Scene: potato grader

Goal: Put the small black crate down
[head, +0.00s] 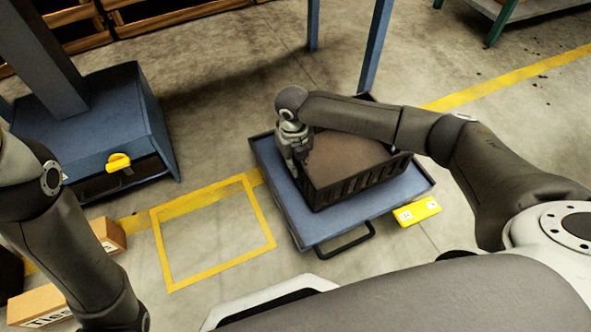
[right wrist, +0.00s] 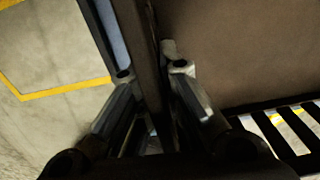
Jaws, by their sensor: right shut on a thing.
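The small black crate (head: 362,184) has slatted walls and a flat brown inside. It is over the blue flat cart (head: 279,187) in the middle of the head view; I cannot tell whether its base touches the deck. My right gripper (head: 297,158) is at the crate's left wall, pointing down. In the right wrist view, my right gripper (right wrist: 152,105) has one finger on each side of the dark crate wall (right wrist: 146,45) and is shut on it. My left arm shows at the left of the head view, but its gripper is out of view.
A yellow floor-marked square (head: 270,246) lies empty left of the cart. A yellow tag (head: 417,211) is by the cart's right side. A blue machine base (head: 118,118) stands at left, with cardboard boxes (head: 40,305) below it. Blue posts (head: 376,45) rise behind the cart.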

